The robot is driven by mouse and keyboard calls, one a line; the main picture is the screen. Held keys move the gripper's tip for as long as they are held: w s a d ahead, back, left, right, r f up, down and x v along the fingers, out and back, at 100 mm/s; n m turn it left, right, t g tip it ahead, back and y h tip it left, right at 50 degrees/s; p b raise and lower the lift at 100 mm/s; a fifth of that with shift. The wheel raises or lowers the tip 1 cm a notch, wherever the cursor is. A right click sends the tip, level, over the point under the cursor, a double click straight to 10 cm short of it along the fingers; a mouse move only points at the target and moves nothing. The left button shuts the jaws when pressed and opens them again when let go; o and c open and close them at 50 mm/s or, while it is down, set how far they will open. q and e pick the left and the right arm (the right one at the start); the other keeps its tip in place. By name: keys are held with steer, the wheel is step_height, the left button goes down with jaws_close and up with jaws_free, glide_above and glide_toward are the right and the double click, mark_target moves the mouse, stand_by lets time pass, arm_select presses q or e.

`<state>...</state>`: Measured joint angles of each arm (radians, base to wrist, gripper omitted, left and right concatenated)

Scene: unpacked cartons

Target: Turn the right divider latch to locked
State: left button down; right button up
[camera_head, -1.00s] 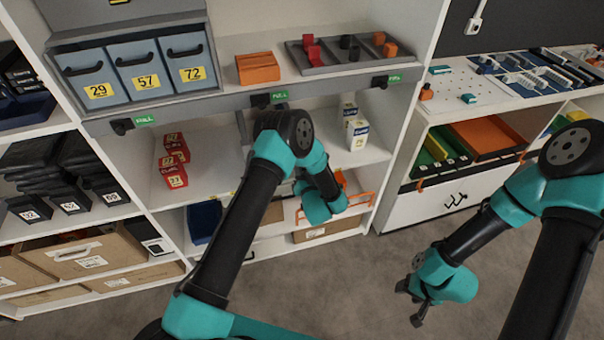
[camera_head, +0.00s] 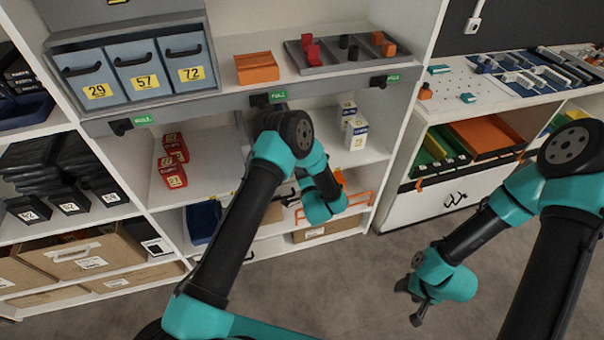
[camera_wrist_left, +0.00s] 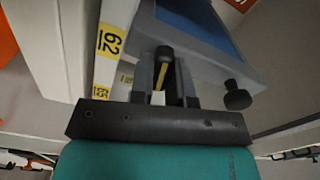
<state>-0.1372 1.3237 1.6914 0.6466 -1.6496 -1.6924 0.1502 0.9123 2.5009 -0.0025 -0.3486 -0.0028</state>
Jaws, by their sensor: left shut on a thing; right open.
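In the left wrist view, a black handle with a yellow stripe (camera_wrist_left: 164,54) stands between the fingers of my left gripper (camera_wrist_left: 164,82). The gripper is shut on it; it appears to be the divider latch. Its lower end is hidden by the gripper. In the head view my left arm reaches into the middle shelf bay, and its forearm hides most of the gripper and the latch. A latch position mark cannot be made out. My right gripper (camera_head: 410,304) is open and empty, hanging over the floor at the right.
A black round knob (camera_wrist_left: 238,98) sits right of the gripper in the wrist view, near a blue panel (camera_wrist_left: 198,22). Red boxes (camera_head: 174,174) and white boxes (camera_head: 356,132) stand on the shelf. An orange rack (camera_head: 360,199) is close to my left wrist. The floor is clear.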

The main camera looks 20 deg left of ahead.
arm_select(q)
steer(key=shift+f+m, duration=0.1)
steer(key=shift+m, duration=1.3)
steer(key=c, duration=1.1)
jaws_free()
steer(key=v, duration=1.7)
steer(key=shift+s+d, duration=0.2)
steer(key=shift+a, duration=0.1)
